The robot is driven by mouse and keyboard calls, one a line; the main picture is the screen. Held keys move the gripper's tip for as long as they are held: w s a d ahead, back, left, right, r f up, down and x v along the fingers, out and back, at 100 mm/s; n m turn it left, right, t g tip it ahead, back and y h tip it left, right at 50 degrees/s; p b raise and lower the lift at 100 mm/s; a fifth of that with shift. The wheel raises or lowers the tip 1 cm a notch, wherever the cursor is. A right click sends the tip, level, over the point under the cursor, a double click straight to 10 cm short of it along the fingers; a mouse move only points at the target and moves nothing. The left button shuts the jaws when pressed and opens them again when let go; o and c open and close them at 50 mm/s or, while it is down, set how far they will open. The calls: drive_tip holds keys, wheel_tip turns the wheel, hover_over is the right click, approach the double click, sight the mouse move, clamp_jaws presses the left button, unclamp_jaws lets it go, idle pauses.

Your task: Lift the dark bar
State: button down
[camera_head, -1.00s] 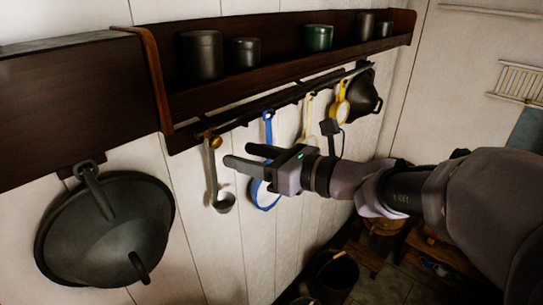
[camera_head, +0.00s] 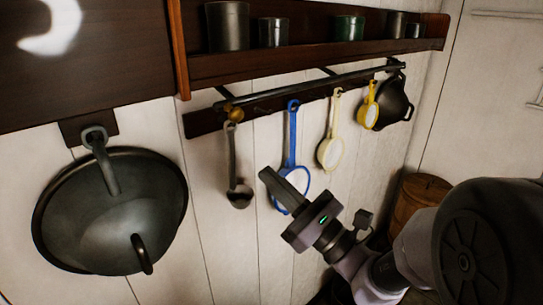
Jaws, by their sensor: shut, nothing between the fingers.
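A ladle (camera_head: 232,165), a cream strainer (camera_head: 333,130), a yellow strainer (camera_head: 371,105) and a dark pan (camera_head: 394,103) hang along the wall. A large dark pot (camera_head: 95,215) hangs at left. Cups stand on the shelf (camera_head: 300,62). A wooden barrel (camera_head: 415,200) stands lower right.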

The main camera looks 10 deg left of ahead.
drive_tip(key=w+a+r+t+p, duration=0.2)
drive_tip(key=w+a+r+p, duration=0.2)
drive_tip(key=a+r+p, duration=0.1)
drive_tip(key=shift+w+a+r+m+t+h+p, duration=0.15)
drive_tip(key=shift+a+r+m+t+h+p, duration=0.2)
drive_tip(key=shift+r+p, duration=0.45)
drive_tip(key=shift+r, duration=0.15)
